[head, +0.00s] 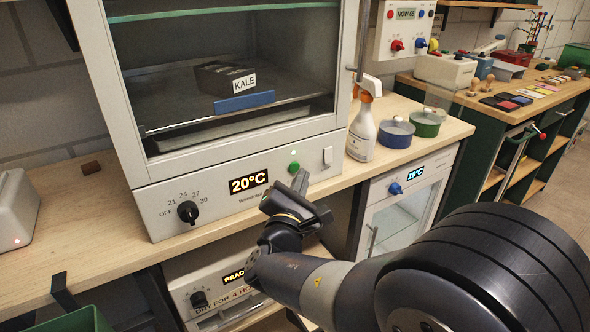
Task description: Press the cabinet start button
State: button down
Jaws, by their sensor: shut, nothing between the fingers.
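The grey cabinet (150,205) stands on the wooden bench, its glass front closed. Its front panel has a dial (187,211) pointing near OFF, a lit "20°C" display (248,182), a round green button (294,168) and a pale rocker switch (327,156). The green button looks like the start button; I read no label on it. My gripper (300,181) is shut and empty, with its tip just below the green button in the picture. The button is fully visible. I cannot tell the gap in depth between tip and panel.
Inside the cabinet a dark tray labelled KALE (225,77) sits on a shelf with a blue block (245,102). A spray bottle (362,130), a blue pot (396,134) and a green pot (426,124) stand right of the cabinet. A second appliance (185,280) is below the bench.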

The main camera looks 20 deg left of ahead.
jog(key=shift+s+d+b, duration=0.75)
jog(key=shift+s+d, duration=0.9)
jog(key=shift+d, duration=0.25)
jog(key=shift+w+a, duration=0.1)
jog(key=shift+s+d+p, duration=0.55)
jog(key=shift+s+d, duration=0.1)
jog(key=shift+d, duration=0.2)
jog(key=shift+s+d+p, duration=0.5)
jog(key=shift+s+d, duration=0.15)
jog(key=shift+d, duration=0.15)
